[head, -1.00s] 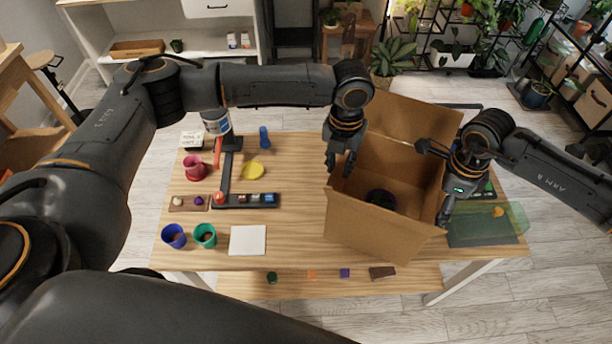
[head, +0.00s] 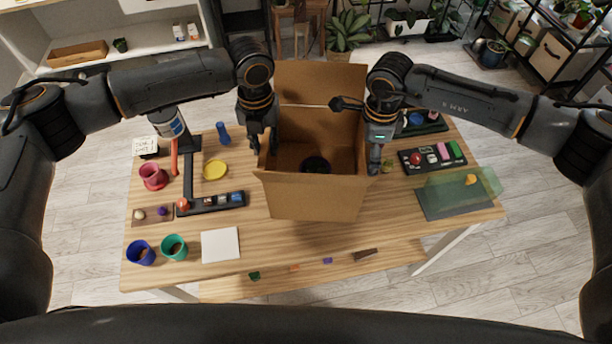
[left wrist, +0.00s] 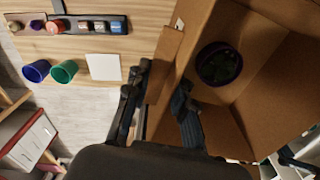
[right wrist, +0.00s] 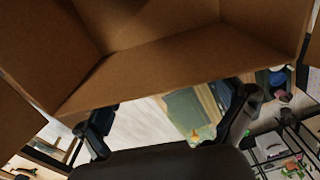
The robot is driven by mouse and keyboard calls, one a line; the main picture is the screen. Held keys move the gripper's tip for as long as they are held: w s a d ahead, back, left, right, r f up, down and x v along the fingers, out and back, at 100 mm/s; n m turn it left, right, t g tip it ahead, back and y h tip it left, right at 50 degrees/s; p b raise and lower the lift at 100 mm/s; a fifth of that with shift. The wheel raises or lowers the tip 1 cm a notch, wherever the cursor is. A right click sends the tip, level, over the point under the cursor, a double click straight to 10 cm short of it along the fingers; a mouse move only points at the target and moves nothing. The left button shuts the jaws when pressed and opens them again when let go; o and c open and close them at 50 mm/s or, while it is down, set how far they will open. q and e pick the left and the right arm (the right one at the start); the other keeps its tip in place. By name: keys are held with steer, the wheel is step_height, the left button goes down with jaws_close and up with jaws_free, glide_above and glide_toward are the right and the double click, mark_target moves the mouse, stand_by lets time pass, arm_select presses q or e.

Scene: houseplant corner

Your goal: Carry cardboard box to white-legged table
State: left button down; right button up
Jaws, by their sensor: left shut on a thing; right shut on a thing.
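The open cardboard box (head: 318,198) is in the middle of the head view, over the white-legged table (head: 290,248). I cannot tell whether its base touches the tabletop. A dark purple pot sits inside; it shows in the left wrist view (left wrist: 218,64) with dark green contents. My left gripper (head: 262,140) is shut on the box's left wall, and its fingers (left wrist: 158,105) show around cardboard in the left wrist view. My right gripper (head: 376,155) is shut on the box's right wall. The box (right wrist: 160,50) fills the top of the right wrist view.
Cups (head: 141,252), a white square (head: 220,245), a yellow disc (head: 215,170) and a dark angled rack (head: 210,202) occupy the table's left. A tray of coloured items (head: 433,157) and a translucent green case (head: 460,190) lie right. Plants and shelves stand behind.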

mark_target(264, 147)
arm_select(q)
step_height(264, 147, down, 2)
steer(key=shift+w+a+f+b, duration=0.1)
steer(key=shift+b, duration=0.65)
arm_select(e)
step_height(264, 147, down, 2)
steer(key=shift+f, duration=0.15)
arm_select(q)
steer(key=shift+w+f, duration=0.15)
steer(key=shift+f, duration=0.15)
arm_select(e)
steer(key=shift+f, duration=0.3)
arm_select(q)
steer(key=shift+w+a, duration=0.1)
arm_select(e)
steer(key=shift+w, duration=0.15)
arm_select(q)
steer(key=shift+s+f+b, duration=0.15)
steer(key=shift+s+b, duration=0.05)
steer(key=shift+b, duration=0.3)
arm_select(e)
steer(key=shift+s+f, duration=0.2)
arm_select(q)
steer(key=shift+w+f, duration=0.1)
steer(key=shift+w, duration=0.05)
arm_select(e)
steer(key=shift+w, duration=0.15)
